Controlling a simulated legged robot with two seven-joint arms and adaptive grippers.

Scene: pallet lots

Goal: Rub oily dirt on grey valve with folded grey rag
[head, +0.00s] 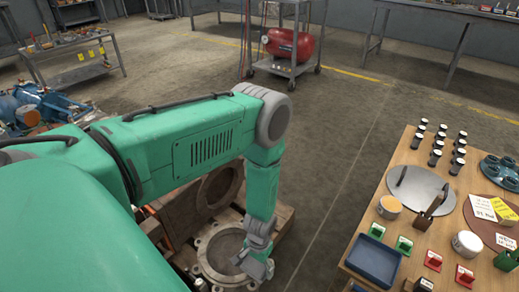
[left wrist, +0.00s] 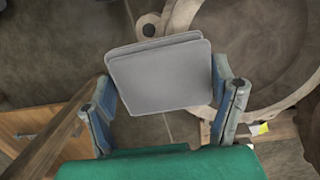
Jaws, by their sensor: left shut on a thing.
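The folded grey rag (left wrist: 160,78) is a flat layered pad between the two blue-grey fingers of my left gripper (left wrist: 165,98) in the left wrist view. The gripper is shut on it. In the head view my left gripper (head: 256,264) points down over the right side of a round, flanged grey-tan body (head: 213,262), apparently the grey valve. Its curved rim (left wrist: 292,96) fills the right of the left wrist view, partly behind the rag. I cannot tell whether the rag touches it. No oily dirt can be made out. My right gripper is not in view.
The flanged body sits on a wooden pallet (head: 284,217), with a second flange (head: 219,188) behind it. A wooden table (head: 395,227) at right holds a blue tray (head: 373,256), a round grey plate and small parts. Blue valves (head: 40,106) lie at left. The floor between is clear.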

